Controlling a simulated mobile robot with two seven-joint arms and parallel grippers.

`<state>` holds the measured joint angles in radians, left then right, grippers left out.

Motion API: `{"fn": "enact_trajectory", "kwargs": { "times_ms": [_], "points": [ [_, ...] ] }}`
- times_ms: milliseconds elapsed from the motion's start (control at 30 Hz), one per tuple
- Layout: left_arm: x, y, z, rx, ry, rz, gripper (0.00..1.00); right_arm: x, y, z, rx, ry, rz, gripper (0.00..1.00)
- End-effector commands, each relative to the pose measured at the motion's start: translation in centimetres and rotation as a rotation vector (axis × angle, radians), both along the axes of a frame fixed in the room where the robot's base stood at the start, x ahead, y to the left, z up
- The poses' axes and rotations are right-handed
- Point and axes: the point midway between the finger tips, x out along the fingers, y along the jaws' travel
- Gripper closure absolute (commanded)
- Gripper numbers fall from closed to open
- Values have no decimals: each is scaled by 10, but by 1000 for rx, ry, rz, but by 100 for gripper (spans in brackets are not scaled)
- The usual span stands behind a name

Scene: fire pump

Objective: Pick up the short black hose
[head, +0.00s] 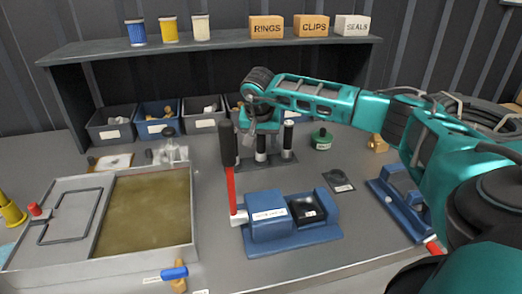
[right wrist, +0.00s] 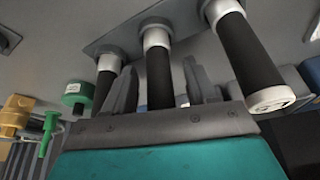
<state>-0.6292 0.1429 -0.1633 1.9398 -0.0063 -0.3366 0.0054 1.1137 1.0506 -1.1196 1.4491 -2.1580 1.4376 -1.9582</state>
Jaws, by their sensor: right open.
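Three upright black hoses with silver collars stand in a row on a dark plate (head: 287,158): a left hose (head: 228,143), a middle hose (head: 260,145) and a right hose (head: 289,136). I cannot tell for sure which is the short one; the middle hose's top is hidden by my gripper. My right gripper (head: 260,132) is over the middle hose, open. In the right wrist view, the middle hose (right wrist: 159,74) shows between the spread fingers of the gripper (right wrist: 160,88), with the other hoses outside them. My left gripper is not in view.
A blue device (head: 268,228) with a red lever (head: 231,190) stands in front of the hoses. A large tray (head: 190,215) fills the left. Bins (head: 110,130) and a shelf (head: 75,48) stand behind.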

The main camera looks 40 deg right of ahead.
Motion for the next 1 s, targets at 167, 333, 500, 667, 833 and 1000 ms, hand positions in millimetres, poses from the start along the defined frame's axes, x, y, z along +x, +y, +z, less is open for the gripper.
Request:
{"fn": "enact_trajectory", "kwargs": {
  "times_ms": [167, 333, 500, 667, 833, 1000],
  "points": [
    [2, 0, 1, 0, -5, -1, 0, 1, -1, -2, -1, -1, 0, 43],
    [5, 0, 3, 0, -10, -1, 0, 1, -1, -2, -1, -1, 0, 52],
    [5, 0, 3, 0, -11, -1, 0, 1, -1, -2, 0, -1, -1, 68],
    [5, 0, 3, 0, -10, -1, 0, 1, -1, -1, 0, -1, -1, 83],
    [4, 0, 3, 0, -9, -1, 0, 1, -1, -1, 0, -1, -1, 99],
    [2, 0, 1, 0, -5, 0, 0, 1, -1, -1, 0, -3, -1, 100]
  ]
}}
